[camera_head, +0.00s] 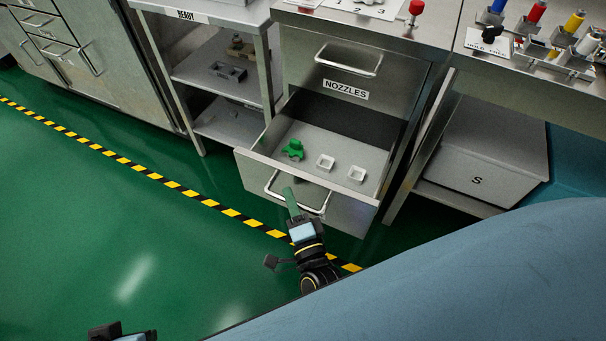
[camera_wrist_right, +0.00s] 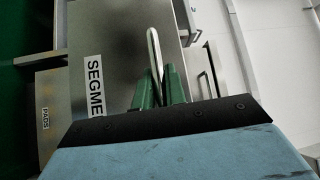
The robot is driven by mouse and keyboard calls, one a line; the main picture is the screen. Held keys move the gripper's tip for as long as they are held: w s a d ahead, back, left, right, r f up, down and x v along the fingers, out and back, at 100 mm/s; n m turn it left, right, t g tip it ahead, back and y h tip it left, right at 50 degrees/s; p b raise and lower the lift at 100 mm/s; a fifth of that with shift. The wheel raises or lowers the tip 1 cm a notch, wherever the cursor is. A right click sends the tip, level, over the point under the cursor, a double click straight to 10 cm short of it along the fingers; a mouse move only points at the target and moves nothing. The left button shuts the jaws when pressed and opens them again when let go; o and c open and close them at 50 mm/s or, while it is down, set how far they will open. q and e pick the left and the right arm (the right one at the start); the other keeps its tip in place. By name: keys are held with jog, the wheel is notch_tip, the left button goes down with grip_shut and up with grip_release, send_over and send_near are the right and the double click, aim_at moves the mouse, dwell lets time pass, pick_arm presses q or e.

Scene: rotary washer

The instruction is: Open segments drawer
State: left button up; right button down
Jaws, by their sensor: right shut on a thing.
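The segments drawer (camera_head: 248,161) stands pulled out below the nozzles drawer in the head view. Its grey front (camera_wrist_right: 120,55) carries a partly visible label reading "SEGME" in the right wrist view. Inside lie a green part (camera_head: 293,149) and two small white square pieces (camera_head: 325,162). My right gripper (camera_head: 290,197) is at the front of this drawer. Its green fingers are shut on the bar handle (camera_wrist_right: 153,48), one on each side. Only a dark piece of what seems my left gripper (camera_head: 122,333) shows at the bottom left edge; its fingers are out of frame.
The nozzles drawer (camera_head: 345,90) above is closed. A shelf unit marked "READY" (camera_head: 185,14) stands left, and a bin marked "S" (camera_head: 477,180) sits under the right bench. Green floor with a yellow-black stripe (camera_head: 170,183) lies clear in front.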

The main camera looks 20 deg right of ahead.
pick_arm(q)
jog(key=shift+s+a+f+g, duration=0.25)
jog(key=shift+s+f+g, duration=0.15)
jog(key=shift+f, duration=0.1)
pick_arm(e)
jog(key=s+a, duration=0.4)
jog(key=shift+a, duration=0.3)
jog(key=c, duration=1.5)
grip_release()
jog(key=shift+o, duration=0.2)
